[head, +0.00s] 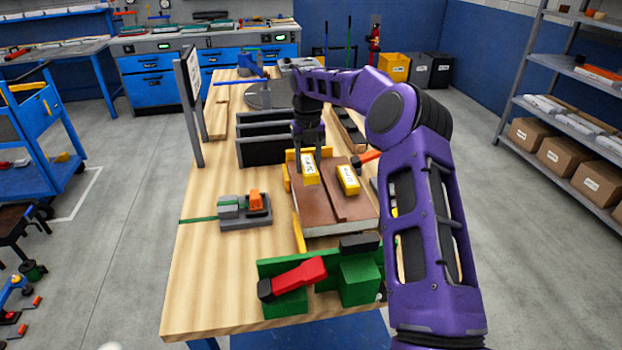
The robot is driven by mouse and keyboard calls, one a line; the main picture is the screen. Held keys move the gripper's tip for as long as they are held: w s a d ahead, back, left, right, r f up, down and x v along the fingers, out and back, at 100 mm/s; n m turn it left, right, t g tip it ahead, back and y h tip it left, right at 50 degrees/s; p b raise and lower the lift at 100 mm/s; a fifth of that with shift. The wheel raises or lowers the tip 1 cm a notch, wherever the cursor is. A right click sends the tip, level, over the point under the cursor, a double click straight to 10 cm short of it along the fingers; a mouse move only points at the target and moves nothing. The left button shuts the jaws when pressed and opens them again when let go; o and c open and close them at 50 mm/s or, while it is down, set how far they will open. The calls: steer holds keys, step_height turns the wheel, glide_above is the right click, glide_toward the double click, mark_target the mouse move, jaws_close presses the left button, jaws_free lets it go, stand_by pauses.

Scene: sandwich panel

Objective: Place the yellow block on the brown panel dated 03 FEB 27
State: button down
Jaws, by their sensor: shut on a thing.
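My gripper (308,153) points down and is shut on a yellow block (309,171) with a white label. The held block is over the left part of the brown panel (316,212); I cannot tell whether it touches the surface. A second yellow block (348,180) with a white label sits to its right on the brown surface, which a dark line divides. The dates on the labels are too small to read. The gripper and arm hide part of the panel's far side.
Yellow stops (299,233) stand along the panel's left side. A black slotted rack (262,145) is behind it. A green fixture with a red-handled clamp (299,276) is at the front. A grey fixture with an orange piece (246,212) stands left. The wooden table's front left is clear.

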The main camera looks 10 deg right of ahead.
mark_target(308, 189)
steer(key=shift+f, duration=2.65)
steer(key=shift+f, duration=0.1)
steer(key=shift+c, duration=1.7)
jaws_free()
step_height(308, 189, up, 12)
steer(key=shift+r, duration=0.1)
steer(key=shift+a, duration=0.1)
